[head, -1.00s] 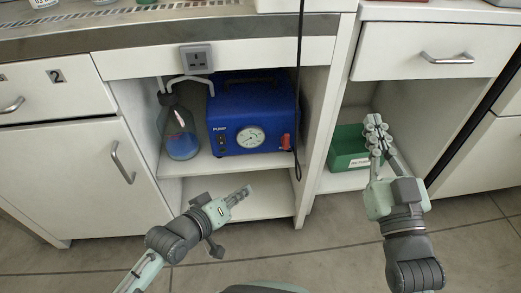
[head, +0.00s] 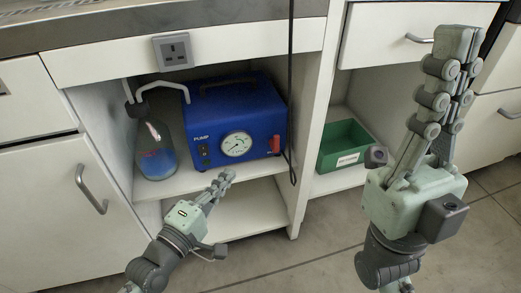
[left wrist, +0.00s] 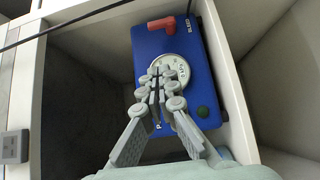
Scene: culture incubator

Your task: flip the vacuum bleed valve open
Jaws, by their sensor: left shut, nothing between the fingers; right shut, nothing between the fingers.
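The blue pump (head: 235,118) stands on the cabinet shelf, with a round gauge (head: 236,144) on its front. The red bleed valve lever (head: 276,145) is at the right end of the pump's front and looks upright in the head view. In the left wrist view the red lever (left wrist: 161,25) shows beyond the gauge, near a "BLEED" label. My left gripper (head: 227,176) is shut and empty, in front of the pump below the gauge, apart from the lever. Its fingers (left wrist: 157,75) cover part of the gauge in the wrist view. My right gripper (head: 466,40) is shut and empty, raised at the right.
A glass bottle (head: 156,152) with blue liquid and a tube stands left of the pump. A black cable (head: 291,95) hangs just right of the lever. A green bin (head: 345,146) sits in the right compartment. A socket (head: 174,50) is above the opening.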

